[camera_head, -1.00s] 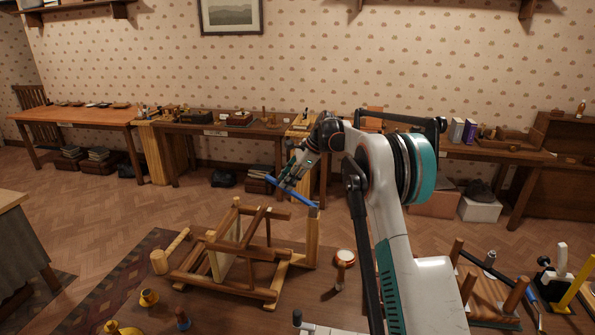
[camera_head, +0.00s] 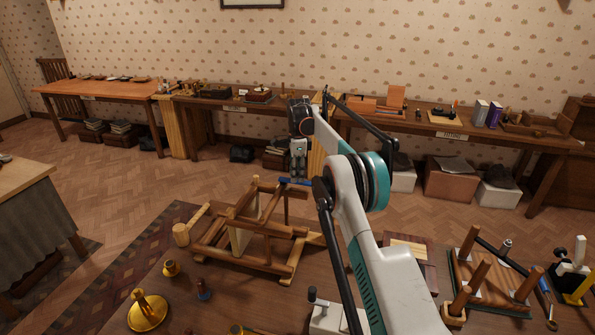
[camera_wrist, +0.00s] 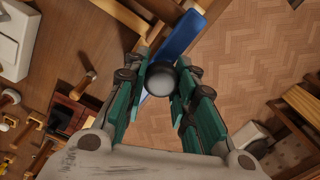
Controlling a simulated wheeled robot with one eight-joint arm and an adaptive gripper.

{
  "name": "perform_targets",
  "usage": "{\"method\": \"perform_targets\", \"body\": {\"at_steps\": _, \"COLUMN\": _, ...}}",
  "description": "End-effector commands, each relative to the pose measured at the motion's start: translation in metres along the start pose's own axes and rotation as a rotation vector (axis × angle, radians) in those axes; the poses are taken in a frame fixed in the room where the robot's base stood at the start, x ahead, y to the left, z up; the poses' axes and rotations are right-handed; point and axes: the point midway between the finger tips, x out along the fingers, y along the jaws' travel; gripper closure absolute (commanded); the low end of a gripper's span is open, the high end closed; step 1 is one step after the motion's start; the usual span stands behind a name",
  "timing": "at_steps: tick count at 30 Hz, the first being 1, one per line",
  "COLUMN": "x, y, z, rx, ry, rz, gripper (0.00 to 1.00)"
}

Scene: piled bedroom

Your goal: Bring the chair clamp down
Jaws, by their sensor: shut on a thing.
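The chair (camera_head: 268,228) is a brown wooden frame lying tipped on the workbench, left of my arm in the head view. The chair clamp has a blue bar (camera_head: 295,182) that lies across the chair's upper part; whether it touches the wood is unclear. My gripper (camera_head: 298,176) points down at the bar. In the wrist view my gripper (camera_wrist: 166,78) is closed around a round grey knob, with the clamp's blue bar (camera_wrist: 181,36) running beneath it. Part of the chair (camera_wrist: 120,14) shows at the top. My arm hides the bar's right end.
A brass candlestick (camera_head: 148,312) and small brass pieces stand at the bench's front left. A wooden mallet (camera_head: 183,234) lies left of the chair. An upturned stool (camera_head: 490,280) with several legs up stands at right. Open floor lies behind the bench.

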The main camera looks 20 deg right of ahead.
Motion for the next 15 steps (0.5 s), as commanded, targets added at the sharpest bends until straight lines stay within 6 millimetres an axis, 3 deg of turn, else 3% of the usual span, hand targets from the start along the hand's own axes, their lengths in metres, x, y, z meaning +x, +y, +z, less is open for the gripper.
{"method": "perform_targets", "body": {"at_steps": 11, "x": 0.0034, "y": 0.0008, "z": 0.0, "rx": -0.001, "ry": 0.004, "rz": 0.005, "gripper": 1.0}}
{"method": "perform_targets", "body": {"at_steps": 12, "x": 0.0035, "y": 0.0009, "z": 0.0, "rx": -0.001, "ry": 0.004, "rz": 0.005, "gripper": 0.66}}
{"method": "perform_targets", "body": {"at_steps": 14, "x": 0.0033, "y": 0.0008, "z": 0.0, "rx": -0.001, "ry": 0.004, "rz": 0.005, "gripper": 0.54}}
{"method": "perform_targets", "body": {"at_steps": 15, "x": 0.0031, "y": 0.0008, "z": 0.0, "rx": -0.001, "ry": 0.004, "rz": 0.005, "gripper": 0.54}}
